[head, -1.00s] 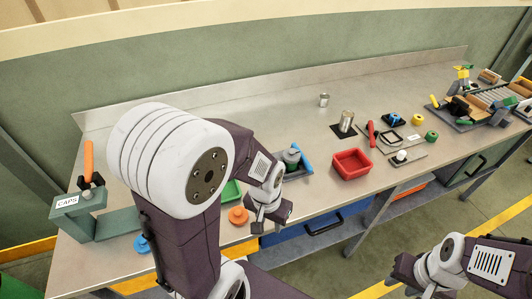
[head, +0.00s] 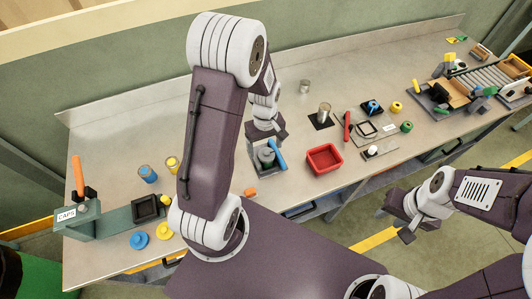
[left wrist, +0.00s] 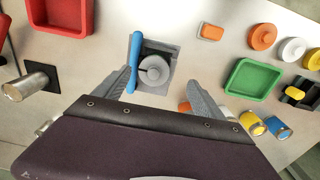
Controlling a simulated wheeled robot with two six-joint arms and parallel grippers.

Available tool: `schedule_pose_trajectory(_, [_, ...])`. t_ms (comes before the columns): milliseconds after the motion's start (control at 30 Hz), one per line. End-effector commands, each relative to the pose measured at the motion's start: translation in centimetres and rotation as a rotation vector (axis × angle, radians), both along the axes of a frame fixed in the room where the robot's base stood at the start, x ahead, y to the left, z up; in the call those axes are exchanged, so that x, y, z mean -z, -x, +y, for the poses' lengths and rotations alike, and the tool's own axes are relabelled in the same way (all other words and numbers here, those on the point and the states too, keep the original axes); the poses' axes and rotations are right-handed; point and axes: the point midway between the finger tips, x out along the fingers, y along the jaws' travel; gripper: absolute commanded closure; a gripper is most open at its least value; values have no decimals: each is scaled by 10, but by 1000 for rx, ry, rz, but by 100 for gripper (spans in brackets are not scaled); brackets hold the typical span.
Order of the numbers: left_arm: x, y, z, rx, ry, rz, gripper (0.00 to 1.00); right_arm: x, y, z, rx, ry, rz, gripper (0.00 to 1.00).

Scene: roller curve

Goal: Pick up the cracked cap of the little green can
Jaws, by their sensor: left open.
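A round grey-green cap with a small knob (left wrist: 153,70) sits on a square grey holder (left wrist: 147,89) in the left wrist view; a can under it is hidden from above. A crack is too small to make out. The can and cap also show in the head view (head: 265,156). A blue-handled tool (left wrist: 133,62) lies along the holder's left side, close to the cap. My left gripper (left wrist: 158,78) is open and empty, its fingers on either side of the cap, apparently above it. My right gripper (head: 402,218) is off the table's front edge; its opening is unclear.
A red tray (head: 325,159) stands right of the holder. A green tray (left wrist: 252,78), an orange block (left wrist: 211,32) and loose caps (left wrist: 262,37) lie on the other side. The back of the table is mostly clear.

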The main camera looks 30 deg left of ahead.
Motion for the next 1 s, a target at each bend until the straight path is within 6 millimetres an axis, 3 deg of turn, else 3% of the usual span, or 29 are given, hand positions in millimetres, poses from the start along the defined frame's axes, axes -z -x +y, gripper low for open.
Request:
schedule_pose_trajectory(133, [8, 0, 0, 1, 1, 3, 20, -4, -1, 0, 0, 0, 0, 64])
schedule_pose_trajectory(400, [49, -2, 0, 1, 0, 1, 20, -14, 0, 0, 0, 0, -1, 64])
schedule_pose_trajectory(633, [52, -3, 0, 2, 0, -1, 20, -13, 0, 0, 0, 0, -1, 64])
schedule_pose_trajectory(667, [52, -3, 0, 2, 0, -1, 25, -13, 0, 0, 0, 0, 0, 64])
schedule_pose_trajectory(900, [52, -3, 0, 2, 0, -3, 92, -13, 0, 0, 0, 0, 0, 64])
schedule_pose_trajectory(1000, [52, -3, 0, 2, 0, -1, 95, -13, 0, 0, 0, 0, 0, 64])
